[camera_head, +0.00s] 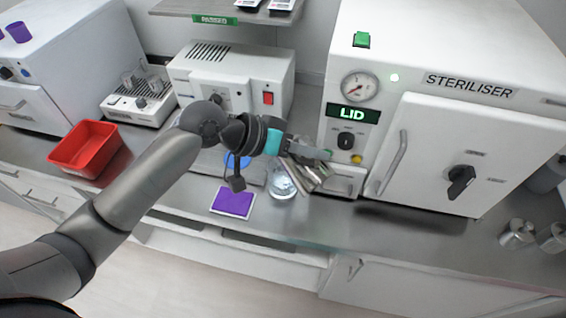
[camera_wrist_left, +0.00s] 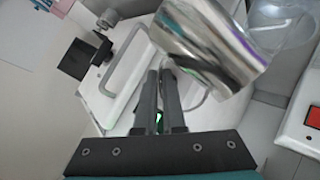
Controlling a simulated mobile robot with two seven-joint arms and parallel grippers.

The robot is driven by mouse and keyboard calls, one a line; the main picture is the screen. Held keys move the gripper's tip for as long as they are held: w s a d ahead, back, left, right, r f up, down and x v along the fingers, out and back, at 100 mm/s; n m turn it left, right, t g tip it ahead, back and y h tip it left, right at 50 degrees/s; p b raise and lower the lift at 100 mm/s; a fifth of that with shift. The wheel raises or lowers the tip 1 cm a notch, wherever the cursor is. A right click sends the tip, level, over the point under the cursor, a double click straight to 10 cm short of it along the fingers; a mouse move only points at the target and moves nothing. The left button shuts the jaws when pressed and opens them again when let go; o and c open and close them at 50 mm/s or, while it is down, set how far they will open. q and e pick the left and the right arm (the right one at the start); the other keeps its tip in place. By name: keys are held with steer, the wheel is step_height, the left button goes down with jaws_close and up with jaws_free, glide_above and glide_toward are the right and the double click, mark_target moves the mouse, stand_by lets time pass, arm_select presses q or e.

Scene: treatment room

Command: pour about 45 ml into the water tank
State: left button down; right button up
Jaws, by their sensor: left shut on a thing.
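My left gripper (camera_head: 318,153) is shut on a shiny metal jug (camera_head: 308,177), in front of the steriliser's lower left corner. In the left wrist view the fingers (camera_wrist_left: 162,88) are close together, apparently at the jug's handle, and the jug (camera_wrist_left: 205,45) is tilted. A clear round vessel (camera_head: 281,184) stands on the counter just left of the jug; clear material also shows in the wrist view (camera_wrist_left: 285,22). The white steriliser (camera_head: 440,110) has a gauge and a green "LID" display (camera_head: 353,114). I cannot tell which part is the water tank. My right gripper is out of view.
A purple pad (camera_head: 233,202) lies on the counter near its front edge. A red tray (camera_head: 84,148) is at left. A white device with a red switch (camera_head: 230,75) stands behind my arm. Metal cups (camera_head: 517,234) stand at right.

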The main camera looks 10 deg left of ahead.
arm_select(q)
steer(key=shift+s+d, duration=0.35)
steer(key=shift+d, duration=0.05)
steer(key=shift+s+d, duration=0.15)
steer(key=shift+d, duration=0.1)
stand_by(1.1)
steer(key=shift+n, duration=0.3)
steer(key=p, duration=0.2)
steer(key=s+d+r+m+y+p, duration=0.1)
steer(key=p, duration=0.1)
steer(key=shift+s+d+r+t, duration=0.1)
steer(key=shift+d+r+t, duration=0.05)
steer(key=shift+d+t, duration=0.2)
steer(key=p, duration=0.1)
steer(key=f+m+t+y+p, duration=0.1)
steer(key=p, duration=0.1)
steer(key=shift+s+d+f+m+y, duration=0.1)
steer(key=shift+d+f+m+y, duration=0.15)
steer(key=shift+d+m+y, duration=0.05)
